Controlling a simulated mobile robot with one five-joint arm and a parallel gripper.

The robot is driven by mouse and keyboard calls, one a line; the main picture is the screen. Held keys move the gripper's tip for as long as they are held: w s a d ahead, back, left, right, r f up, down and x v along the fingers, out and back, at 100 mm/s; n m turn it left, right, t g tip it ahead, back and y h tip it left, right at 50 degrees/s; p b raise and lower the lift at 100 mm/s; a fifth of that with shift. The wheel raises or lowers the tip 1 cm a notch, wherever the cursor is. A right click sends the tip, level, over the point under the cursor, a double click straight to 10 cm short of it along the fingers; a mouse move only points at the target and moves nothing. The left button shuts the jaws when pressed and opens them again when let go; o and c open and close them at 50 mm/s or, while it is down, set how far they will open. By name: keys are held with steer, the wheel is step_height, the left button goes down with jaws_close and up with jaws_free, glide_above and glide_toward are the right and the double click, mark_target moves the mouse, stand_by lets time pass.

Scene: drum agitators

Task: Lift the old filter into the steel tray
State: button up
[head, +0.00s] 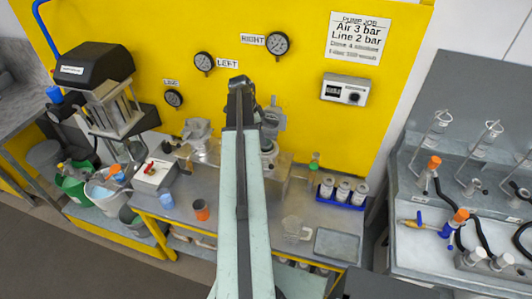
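A shallow grey tray (337,245), which looks like the steel tray, lies at the right front of the metal bench and seems empty. I cannot tell for certain which thing is the old filter. Clear housings with metal fittings (283,165) stand at the bench's middle, partly hidden behind my arm. My pale green arm reaches up the middle of the view, and its dark joint is at the top. My gripper does not show.
A clear beaker (295,228) is left of the tray. A blue rack (342,192) holds white-capped jars behind it. The yellow panel (300,90) with gauges closes the back.

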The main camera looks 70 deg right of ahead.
mark_target(265, 152)
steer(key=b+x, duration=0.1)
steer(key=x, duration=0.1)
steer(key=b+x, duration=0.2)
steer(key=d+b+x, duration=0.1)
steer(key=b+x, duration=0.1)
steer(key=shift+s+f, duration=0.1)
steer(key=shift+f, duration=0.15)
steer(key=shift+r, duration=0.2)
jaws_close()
